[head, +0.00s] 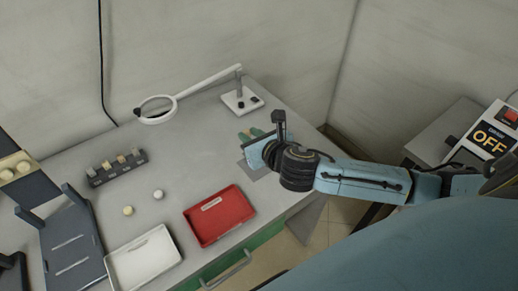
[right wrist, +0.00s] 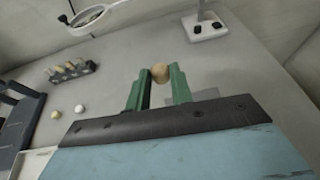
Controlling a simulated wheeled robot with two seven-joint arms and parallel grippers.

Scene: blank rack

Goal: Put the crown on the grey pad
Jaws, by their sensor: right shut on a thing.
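My right gripper (head: 250,134) is over the right part of the table, its green fingers pointing away from me. In the right wrist view it is shut on a tan crown (right wrist: 160,73), held between the fingertips. The crown cannot be made out clearly in the head view. The grey pad (head: 259,172) lies flat on the table, partly hidden under the gripper. In the right wrist view the pad (right wrist: 207,94) shows just right of and behind the right finger. Whether the crown touches anything below cannot be told. My left gripper is not in view.
A dark rack (head: 115,170) holds several small blanks. A cream piece (head: 128,211) and a whitish piece (head: 158,194) lie loose. A red tray (head: 219,215), a white tray (head: 143,262) and a magnifier lamp (head: 240,100) stand around. The table between rack and pad is clear.

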